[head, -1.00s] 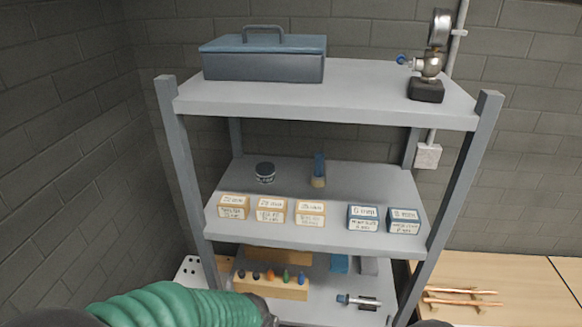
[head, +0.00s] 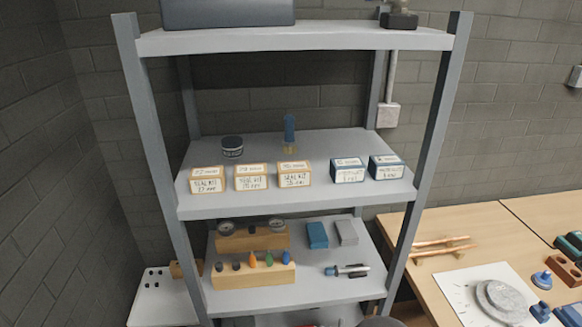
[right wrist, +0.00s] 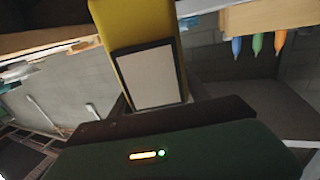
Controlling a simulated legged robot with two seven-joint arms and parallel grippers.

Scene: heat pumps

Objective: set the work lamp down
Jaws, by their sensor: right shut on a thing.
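The work lamp (right wrist: 140,45) is yellow with a pale panel in a dark frame. It shows in the right wrist view, held out in front of my right gripper (right wrist: 150,108). The gripper is shut on it; the fingertips are mostly hidden in shadow. In the head view only a dark rounded piece shows at the bottom edge, and the lamp cannot be made out there. The grey shelf rack has an upper, a middle (head: 300,203) and a lower shelf (head: 345,292). My left gripper is out of view.
The lower shelf holds a wooden block with coloured tools (head: 253,275), a gauge block (head: 250,238), blue and grey pads and a metal tool (head: 347,270). Several small boxes (head: 257,177) line the middle shelf. A wooden table (head: 425,275) with copper pipes stands at right.

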